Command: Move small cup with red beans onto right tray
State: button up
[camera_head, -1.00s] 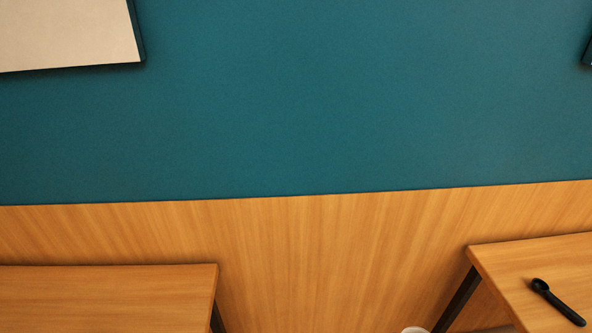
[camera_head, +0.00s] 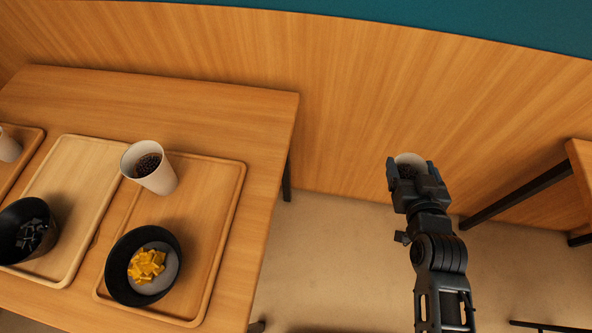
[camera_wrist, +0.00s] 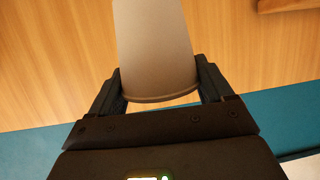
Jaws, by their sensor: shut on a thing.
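My gripper (camera_head: 411,172) is shut on a small white cup (camera_head: 408,158). The cup is held in the air over the gap to the right of the left table. In the wrist view the same cup (camera_wrist: 155,45) sits between both fingers. The right tray (camera_head: 237,190) is a wooden tray near the table's right end. It carries a black bowl (camera_head: 118,265) with yellow cubes on white filling, and a white cup (camera_head: 160,180) with dark beans stands at its back left.
A paler tray (camera_head: 92,150) with a black bowl (camera_head: 25,208) of dark pieces lies to the left, and another tray (camera_head: 33,140) with a cup is at the left edge. The table (camera_head: 240,115) is bare behind the trays. Another table (camera_head: 582,165) stands at the right.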

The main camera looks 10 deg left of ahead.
jog(key=s+a+r+n+y+b, duration=0.2)
jog(key=a+n+y+b, duration=0.2)
jog(key=a, duration=1.5)
jog(key=s+a+r+n+g+y, duration=0.1)
jog(key=s+a+r, duration=0.4)
jog(key=s+a, duration=0.35)
jog(key=s+a+r+n+g+y, duration=0.1)
jog(key=s+a+r+y, duration=0.1)
jog(key=s+a+r, duration=0.65)
jog(key=shift+w+a+f+p, duration=0.15)
jog(key=shift+w+a+f, duration=1)
jog(key=shift+w+f, duration=1)
jog(key=shift+w+a+f+p, duration=0.1)
jog(key=shift+w+a+f, duration=1.05)
jog(key=shift+w+f, duration=1)
jog(key=shift+w+a+f+p, duration=0.15)
jog(key=shift+w+a+f, duration=1.25)
jog(key=shift+f, duration=1.2)
jog(key=shift+w+d+f, duration=0.15)
jog(key=shift+w+d, duration=0.05)
jog(key=shift+d, duration=0.05)
jog(key=o, duration=1)
jog(key=shift+o, duration=0.2)
